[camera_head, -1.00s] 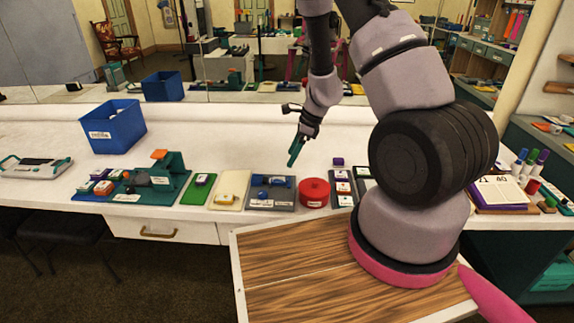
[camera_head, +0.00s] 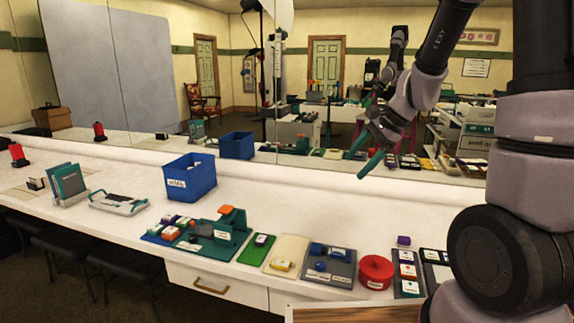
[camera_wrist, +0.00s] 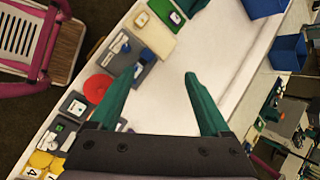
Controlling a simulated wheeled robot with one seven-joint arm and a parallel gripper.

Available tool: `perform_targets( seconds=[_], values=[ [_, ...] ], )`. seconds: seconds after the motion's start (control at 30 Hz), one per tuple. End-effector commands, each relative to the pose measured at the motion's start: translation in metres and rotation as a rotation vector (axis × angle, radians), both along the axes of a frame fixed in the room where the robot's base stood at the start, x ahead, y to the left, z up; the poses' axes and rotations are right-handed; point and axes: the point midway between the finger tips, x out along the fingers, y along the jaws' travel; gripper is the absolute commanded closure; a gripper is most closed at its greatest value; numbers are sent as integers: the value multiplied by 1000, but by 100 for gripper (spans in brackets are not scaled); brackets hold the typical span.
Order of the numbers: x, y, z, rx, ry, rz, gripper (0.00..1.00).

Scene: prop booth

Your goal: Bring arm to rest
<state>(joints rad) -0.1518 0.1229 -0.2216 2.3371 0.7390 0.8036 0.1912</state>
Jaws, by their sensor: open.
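My gripper (camera_head: 376,152) is raised above the back of the white counter (camera_head: 255,210), in front of the mirror, in the head view. In the wrist view my gripper (camera_wrist: 163,75) shows two teal fingers spread apart with nothing between them. My arm reaches up from the right side of the head view and bends down to the gripper. The gripper touches nothing that I can see.
Along the counter are a blue bin (camera_head: 189,177), a teal stand (camera_head: 230,231), a green mat (camera_head: 257,249), a cream tray (camera_head: 290,249), a grey tray (camera_head: 343,269) and a red round container (camera_head: 376,272). The counter's back strip is clear. A mirror (camera_head: 225,80) stands behind.

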Motion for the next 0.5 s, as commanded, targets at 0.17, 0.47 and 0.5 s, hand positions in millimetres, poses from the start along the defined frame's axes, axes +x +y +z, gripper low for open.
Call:
perform_targets(
  seconds=[0.17,0.47,0.5],
  values=[
    [-41,-5,69,-92,-190,198,19],
    [-119,-27,144,-374,-471,480,19],
    [-128,-31,151,-419,-502,509,19]
  ],
)
